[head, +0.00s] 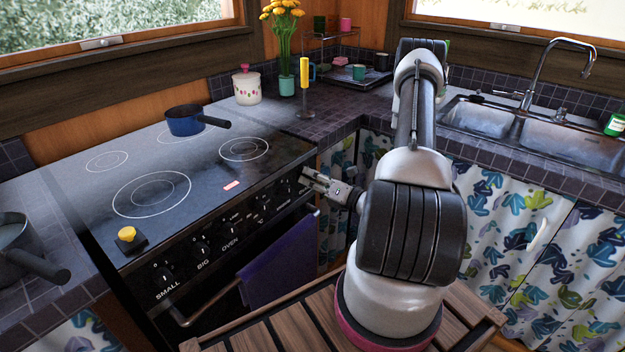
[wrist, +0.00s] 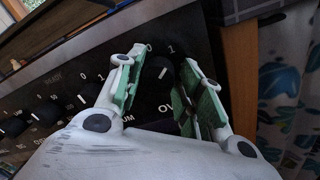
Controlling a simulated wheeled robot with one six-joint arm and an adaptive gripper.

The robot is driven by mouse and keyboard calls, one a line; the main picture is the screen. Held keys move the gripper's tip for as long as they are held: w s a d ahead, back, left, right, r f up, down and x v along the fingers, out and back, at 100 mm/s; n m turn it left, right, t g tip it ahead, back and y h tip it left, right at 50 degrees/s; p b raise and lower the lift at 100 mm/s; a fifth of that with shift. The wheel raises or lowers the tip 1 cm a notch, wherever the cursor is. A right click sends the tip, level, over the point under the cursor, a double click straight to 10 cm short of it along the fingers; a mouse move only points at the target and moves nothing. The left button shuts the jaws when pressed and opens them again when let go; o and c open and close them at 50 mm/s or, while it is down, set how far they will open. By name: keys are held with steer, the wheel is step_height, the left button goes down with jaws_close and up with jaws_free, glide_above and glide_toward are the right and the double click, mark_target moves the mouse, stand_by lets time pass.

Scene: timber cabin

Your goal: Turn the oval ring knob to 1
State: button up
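The knob labelled "OV…" (wrist: 158,78) is round and black with a short white mark, and sits on the stove's front panel. The rest of its label is hidden by my right finger. "0" and "1" are printed above it; the mark looks tilted slightly to the upper right, but it is small and dark. My gripper (wrist: 156,90) is open, with one green-padded finger on each side of this knob. Gaps show between the pads and the knob. In the head view my gripper (head: 311,181) is at the right end of the knob row and covers that knob.
Other knobs line the panel to the left, including the oven knob (head: 232,229). A blue pot (head: 184,121) stands on the stove top (head: 90,190). A purple towel (head: 278,260) hangs below the panel. A patterned curtain (wrist: 284,80) is close on the right.

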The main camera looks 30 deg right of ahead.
steer(key=shift+o, duration=0.6)
steer(key=v, duration=1.2)
